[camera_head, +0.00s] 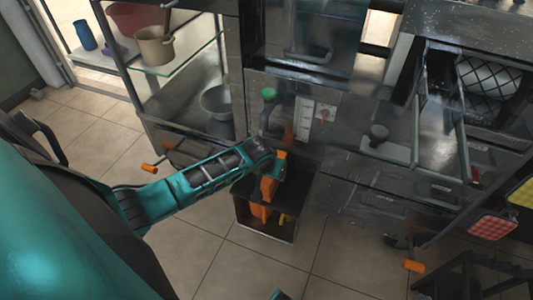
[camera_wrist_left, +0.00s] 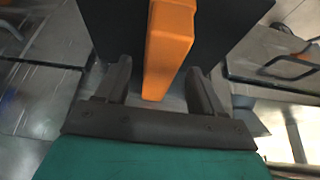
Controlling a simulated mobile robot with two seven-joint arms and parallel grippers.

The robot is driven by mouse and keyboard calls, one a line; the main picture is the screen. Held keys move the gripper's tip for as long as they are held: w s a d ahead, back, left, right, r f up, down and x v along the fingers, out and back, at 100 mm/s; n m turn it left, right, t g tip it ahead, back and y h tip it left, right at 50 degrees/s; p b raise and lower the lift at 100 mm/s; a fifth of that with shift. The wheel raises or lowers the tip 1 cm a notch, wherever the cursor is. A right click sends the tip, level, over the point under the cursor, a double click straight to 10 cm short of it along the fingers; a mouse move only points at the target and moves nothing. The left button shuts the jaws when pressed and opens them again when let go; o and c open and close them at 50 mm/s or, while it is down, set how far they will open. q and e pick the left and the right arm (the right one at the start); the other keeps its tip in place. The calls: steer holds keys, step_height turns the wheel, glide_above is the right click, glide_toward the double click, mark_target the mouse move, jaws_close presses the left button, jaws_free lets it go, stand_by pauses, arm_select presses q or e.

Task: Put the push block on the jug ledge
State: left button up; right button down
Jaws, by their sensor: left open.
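An orange bar-shaped piece (camera_head: 269,187), which may be the push block or its handle, stands at a black open-fronted bin below the press. It also shows in the left wrist view (camera_wrist_left: 168,50), in front of a dark panel, with its near end between my fingers. My left gripper (camera_wrist_left: 158,85) is open, one finger on each side of the bar, with gaps visible. In the head view, my left gripper (camera_head: 279,158) is small and partly merges with the orange piece. I cannot tell which surface is the jug ledge.
The black bin (camera_head: 240,211) holds other orange and yellow pieces. The steel press front (camera_head: 345,165) stands close behind and right of my gripper. A grey knobbed piece (camera_head: 378,135) sits on it. A shelf with pots (camera_head: 155,46) is at left. Tiled floor (camera_head: 200,250) is clear in front.

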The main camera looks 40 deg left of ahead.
arm_select(q)
steer(key=p+v, duration=0.4)
steer(key=v, duration=0.6)
steer(key=s+d+r+m+t+h, duration=0.2)
steer(key=s+d+t, duration=0.1)
steer(key=s+d, duration=0.2)
steer(key=s+d+r+m+t+h, duration=0.2)
steer(key=s+d, duration=0.3)
steer(key=d, duration=0.4)
steer(key=shift+s+d+m+t, duration=0.2)
steer(key=shift+d+m+t, duration=0.15)
steer(key=shift+m, duration=0.45)
steer(key=shift+r, duration=0.1)
